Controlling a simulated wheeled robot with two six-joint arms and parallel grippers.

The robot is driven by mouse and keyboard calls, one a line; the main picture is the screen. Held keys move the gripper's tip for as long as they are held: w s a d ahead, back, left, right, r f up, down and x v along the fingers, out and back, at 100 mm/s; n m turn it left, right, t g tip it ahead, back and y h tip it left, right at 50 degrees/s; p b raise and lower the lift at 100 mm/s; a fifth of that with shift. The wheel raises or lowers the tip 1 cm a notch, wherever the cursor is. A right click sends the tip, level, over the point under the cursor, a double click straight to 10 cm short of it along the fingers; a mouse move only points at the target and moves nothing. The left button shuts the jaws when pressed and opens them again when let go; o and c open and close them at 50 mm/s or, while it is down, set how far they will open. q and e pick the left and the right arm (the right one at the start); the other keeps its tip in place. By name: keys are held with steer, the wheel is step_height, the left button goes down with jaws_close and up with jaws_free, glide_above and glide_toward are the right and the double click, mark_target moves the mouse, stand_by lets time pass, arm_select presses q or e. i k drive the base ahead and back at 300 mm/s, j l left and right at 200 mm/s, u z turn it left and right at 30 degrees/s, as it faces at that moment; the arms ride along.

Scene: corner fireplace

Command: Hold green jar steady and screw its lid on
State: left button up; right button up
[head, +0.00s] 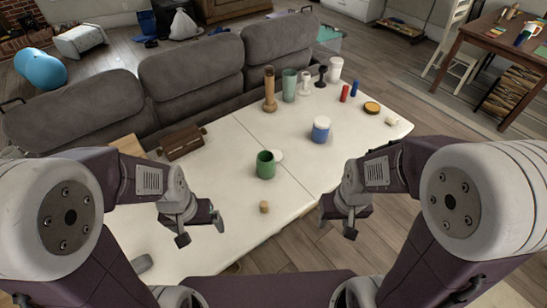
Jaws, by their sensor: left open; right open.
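The green jar (265,165) stands upright and uncovered on the white table, near its middle. A pale round disc (277,155), perhaps its lid, lies flat on the table just behind and right of the jar. A blue jar with a white lid (320,130) stands further back to the right. My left gripper (201,230) is open and empty, to the left of the green jar and nearer to me. My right gripper (336,223) is open and empty, to the right of the green jar and nearer to me, by the table's front edge.
A small tan cork-like piece (264,207) lies in front of the green jar. A brown box (181,142) sits at the left. A wooden mill (269,90), a tall green cup (289,86) and several small items stand at the back. The grey sofa (190,75) borders the table's far side.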

mark_target(266, 165)
steer(key=i+l+u, duration=0.15)
steer(key=l+u, duration=0.3)
steer(key=i+l+u, duration=0.15)
steer(key=l+u, duration=0.65)
steer(key=u, duration=0.15)
steer(key=l+u, duration=0.45)
steer(key=k+l+u, duration=0.15)
steer(key=l+u, duration=0.3)
steer(key=k+l+u, duration=0.2)
steer(key=l+u, duration=0.25)
steer(key=k+l+u, duration=0.2)
steer(key=u, duration=0.3)
steer(key=l, duration=0.1)
